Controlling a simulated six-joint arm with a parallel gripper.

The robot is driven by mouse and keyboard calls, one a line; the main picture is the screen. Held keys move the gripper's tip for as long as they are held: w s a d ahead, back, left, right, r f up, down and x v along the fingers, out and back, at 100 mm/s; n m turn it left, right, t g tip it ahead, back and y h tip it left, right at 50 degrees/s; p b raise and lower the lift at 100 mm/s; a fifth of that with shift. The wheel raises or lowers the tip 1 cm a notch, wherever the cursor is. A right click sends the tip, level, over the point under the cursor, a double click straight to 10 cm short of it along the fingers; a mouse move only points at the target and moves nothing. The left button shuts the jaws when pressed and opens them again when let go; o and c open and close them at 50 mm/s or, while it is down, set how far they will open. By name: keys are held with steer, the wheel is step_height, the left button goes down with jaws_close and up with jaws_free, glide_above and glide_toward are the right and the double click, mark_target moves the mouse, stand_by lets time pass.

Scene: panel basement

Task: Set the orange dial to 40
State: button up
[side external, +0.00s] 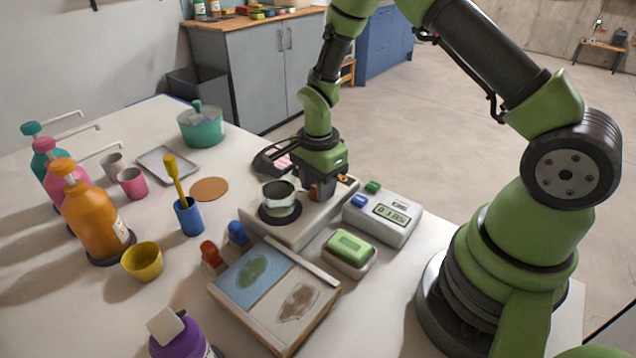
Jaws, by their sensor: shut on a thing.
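A grey hot-plate-like device (296,236) stands in the middle of the table. A glass beaker (280,198) sits on its round dark plate. My gripper (318,192) points down over the right part of this device, beside the beaker. It is shut on a small red-orange knob (315,191), partly hidden by the fingers. A second small orange knob-like part (343,178) shows just right of the gripper. I cannot tell for sure which is the orange dial. No scale marks or dial reading can be made out.
A grey meter (383,222) reading about 0.185, with blue and green buttons, stands close right. A green block in a dish (348,250) and a two-panel tray (223,291) lie in front. A blue cup with a yellow brush (188,216) and several pump bottles stand left.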

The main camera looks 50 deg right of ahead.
steer(key=m, duration=0.5)
steer(key=shift+m, duration=0.3)
steer(key=m, duration=0.4)
steer(key=shift+m, duration=0.4)
steer(key=o, duration=0.9)
step_height(320, 180, up, 10)
